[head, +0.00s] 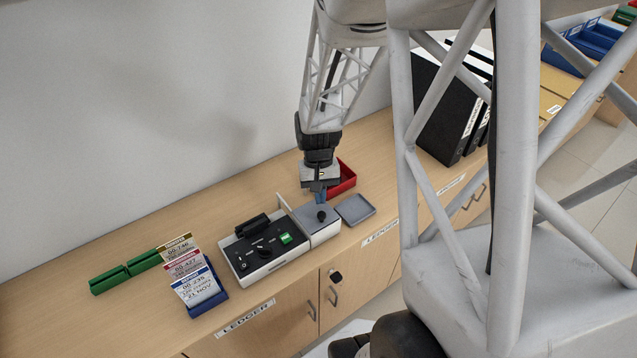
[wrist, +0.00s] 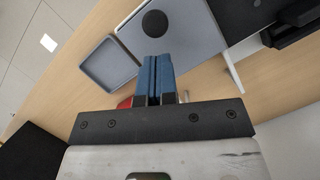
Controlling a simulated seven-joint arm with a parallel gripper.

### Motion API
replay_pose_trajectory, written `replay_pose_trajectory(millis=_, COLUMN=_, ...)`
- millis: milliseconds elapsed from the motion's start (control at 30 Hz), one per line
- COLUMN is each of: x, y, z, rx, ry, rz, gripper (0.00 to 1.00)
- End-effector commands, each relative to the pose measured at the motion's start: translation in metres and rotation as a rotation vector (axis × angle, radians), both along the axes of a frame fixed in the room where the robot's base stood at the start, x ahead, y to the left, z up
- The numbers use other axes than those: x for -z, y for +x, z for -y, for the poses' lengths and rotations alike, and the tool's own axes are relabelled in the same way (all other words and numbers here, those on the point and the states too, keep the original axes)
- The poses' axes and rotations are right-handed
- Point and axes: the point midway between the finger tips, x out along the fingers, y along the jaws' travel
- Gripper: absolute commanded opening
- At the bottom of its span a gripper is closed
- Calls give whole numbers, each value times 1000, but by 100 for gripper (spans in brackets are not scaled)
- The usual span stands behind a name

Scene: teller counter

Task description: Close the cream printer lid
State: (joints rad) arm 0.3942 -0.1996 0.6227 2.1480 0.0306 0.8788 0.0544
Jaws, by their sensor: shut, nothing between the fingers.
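The printer (head: 262,268) is a low cream unit with a black top panel, a green button and a black raised part at the back. Beside it, on its right, is a cream section with a grey top (head: 328,227) and a round black knob (head: 320,214). A thin cream upright piece (head: 285,206) stands between them; it may be the lid seen nearly edge-on. It also shows in the wrist view (wrist: 231,72). My gripper (head: 320,198) points down, shut and empty, just behind the grey top. Its blue fingers (wrist: 158,60) are together; contact with anything cannot be told.
A grey tray (head: 356,209) lies right of the grey top, and a red tray (head: 345,176) sits behind my gripper. Black binders (head: 446,107) stand further right. A blue card holder (head: 208,304) and green blocks (head: 110,281) are at left. Counter behind the printer is clear.

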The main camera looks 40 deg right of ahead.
Motion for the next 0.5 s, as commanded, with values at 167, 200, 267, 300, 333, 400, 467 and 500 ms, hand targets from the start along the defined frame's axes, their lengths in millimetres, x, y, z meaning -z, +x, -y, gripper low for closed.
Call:
replay_pose_trajectory(millis=167, x=1, y=-9, z=-5, rx=0, ry=0, rz=0, gripper=0)
replay_pose_trajectory(millis=200, x=2, y=-10, z=-5, rx=0, ry=0, rz=0, gripper=0)
replay_pose_trajectory(millis=267, x=2, y=-11, z=-5, rx=0, ry=0, rz=0, gripper=0)
replay_pose_trajectory(millis=300, x=2, y=-11, z=-6, rx=0, ry=0, rz=0, gripper=0)
replay_pose_trajectory(millis=333, x=2, y=-11, z=-6, rx=0, ry=0, rz=0, gripper=0)
replay_pose_trajectory(millis=400, x=2, y=-11, z=-6, rx=0, ry=0, rz=0, gripper=0)
replay_pose_trajectory(millis=467, x=2, y=-11, z=-6, rx=0, ry=0, rz=0, gripper=0)
replay_pose_trajectory(millis=500, x=2, y=-11, z=-6, rx=0, ry=0, rz=0, gripper=0)
